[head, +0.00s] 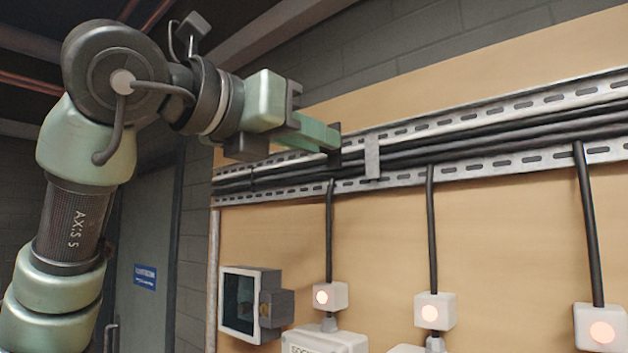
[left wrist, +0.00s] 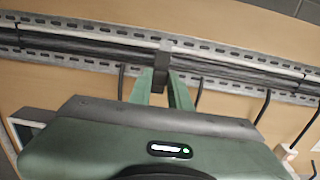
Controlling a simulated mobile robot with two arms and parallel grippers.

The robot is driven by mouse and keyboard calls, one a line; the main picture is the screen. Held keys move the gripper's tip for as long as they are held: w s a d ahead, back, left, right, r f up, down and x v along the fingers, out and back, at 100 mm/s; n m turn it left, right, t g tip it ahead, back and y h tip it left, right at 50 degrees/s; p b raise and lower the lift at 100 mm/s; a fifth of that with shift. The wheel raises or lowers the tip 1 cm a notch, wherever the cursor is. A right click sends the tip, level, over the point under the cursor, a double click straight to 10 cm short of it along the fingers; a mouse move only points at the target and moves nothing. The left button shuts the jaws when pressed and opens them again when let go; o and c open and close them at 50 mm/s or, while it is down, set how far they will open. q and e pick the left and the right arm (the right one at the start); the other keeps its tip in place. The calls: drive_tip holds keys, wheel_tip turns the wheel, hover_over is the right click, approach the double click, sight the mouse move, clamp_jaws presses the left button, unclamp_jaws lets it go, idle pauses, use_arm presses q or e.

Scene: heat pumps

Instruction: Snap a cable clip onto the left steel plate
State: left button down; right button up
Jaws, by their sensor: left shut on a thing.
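My left gripper (head: 336,142) reaches in from the left to the cable run on the wall. Its green fingers are shut on a small dark cable clip (head: 335,154). In the left wrist view the dark clip (left wrist: 160,80) sits between the fingertips, in front of the black cables. A light grey steel plate (head: 372,158) stands upright across the cables, just right of the fingertips in the head view. I cannot tell whether the clip touches the plate or the cables. My right gripper is not in view.
Perforated metal rails (head: 480,165) run above and below the black cables (head: 470,128). Several cables drop to white boxes with lit round buttons (head: 429,313). A grey box with a dark screen (head: 238,302) is mounted below. The wooden board between the drops is bare.

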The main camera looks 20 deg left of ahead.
use_arm(q)
drive_tip(key=x, duration=0.2)
drive_tip(key=p+x, duration=0.1)
drive_tip(key=x, duration=0.4)
drive_tip(key=shift+s+d, duration=0.1)
drive_tip(key=shift+d, duration=0.3)
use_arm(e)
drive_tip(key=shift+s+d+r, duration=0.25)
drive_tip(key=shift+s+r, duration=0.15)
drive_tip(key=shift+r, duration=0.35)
use_arm(q)
drive_tip(key=shift+a, duration=0.1)
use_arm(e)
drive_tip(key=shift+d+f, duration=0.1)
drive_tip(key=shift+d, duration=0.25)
use_arm(q)
drive_tip(key=shift+w+d, duration=0.2)
drive_tip(key=shift+w, duration=0.2)
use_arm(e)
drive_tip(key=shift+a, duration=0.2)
use_arm(q)
drive_tip(key=shift+w+d, duration=0.1)
drive_tip(key=shift+w, duration=0.1)
idle(0.6)
